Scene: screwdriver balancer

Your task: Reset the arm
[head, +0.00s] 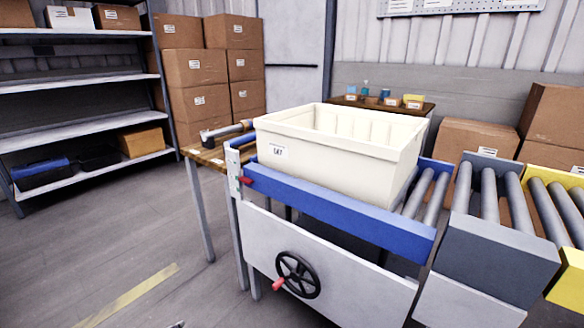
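Neither of my grippers shows clearly in the head view. A tiny grey sliver sits at the bottom edge, left of the middle, too small to identify. A cream tote (340,165) with a white label rests on the blue-railed roller conveyor (340,212). The tote's top is open, and its floor is hidden behind the near wall.
A black handwheel (298,275) with a red knob is on the conveyor's front panel. Grey (500,253) and yellow (569,292) roller sections continue right. Shelves (85,85) and stacked cartons (194,67) stand at the back left. Open floor (100,245) lies at the left.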

